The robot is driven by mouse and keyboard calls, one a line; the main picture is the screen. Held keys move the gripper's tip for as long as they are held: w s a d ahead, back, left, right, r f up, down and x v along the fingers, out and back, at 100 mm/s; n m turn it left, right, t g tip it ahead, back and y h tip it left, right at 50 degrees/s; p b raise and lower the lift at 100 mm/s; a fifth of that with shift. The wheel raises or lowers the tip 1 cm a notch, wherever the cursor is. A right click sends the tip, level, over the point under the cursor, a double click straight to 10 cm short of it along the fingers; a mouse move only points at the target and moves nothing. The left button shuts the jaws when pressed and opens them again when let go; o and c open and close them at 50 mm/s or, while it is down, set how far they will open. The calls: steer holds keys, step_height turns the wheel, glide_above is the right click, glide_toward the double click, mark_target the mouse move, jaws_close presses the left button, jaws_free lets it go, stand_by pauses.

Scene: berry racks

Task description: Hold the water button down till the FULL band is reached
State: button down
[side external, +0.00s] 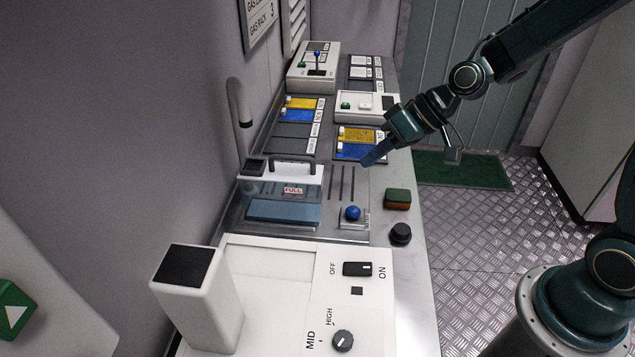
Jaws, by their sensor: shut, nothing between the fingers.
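The water button is most likely the round blue button (352,213) on a small plate with unreadable lettering, right of the tank. The clear tank (284,202) stands below a grey curved spout and holds blue water in its lower part. A FULL label (293,190) in red letters is on the tank, and the water surface appears below it. My gripper (372,158) is shut and empty, above the counter behind the blue button and apart from it, with its fingers pointing down and left.
A green and red block (397,199) and a black knob (400,233) sit right of the button. A white machine (330,290) with an OFF/ON switch fills the front. Blue and yellow panels (358,143) and white boxes lie behind. Slotted counter lies between gripper and button.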

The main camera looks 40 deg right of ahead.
mark_target(359, 210)
steer(key=shift+w+a+f+m+y, duration=0.15)
steer(key=shift+w+f+m+y, duration=0.25)
steer(key=shift+w+f, duration=0.75)
steer(key=shift+s+f, duration=0.1)
steer(key=shift+f, duration=0.1)
steer(key=shift+f, duration=4.3)
steer(key=shift+f, duration=0.95)
stand_by(1.4)
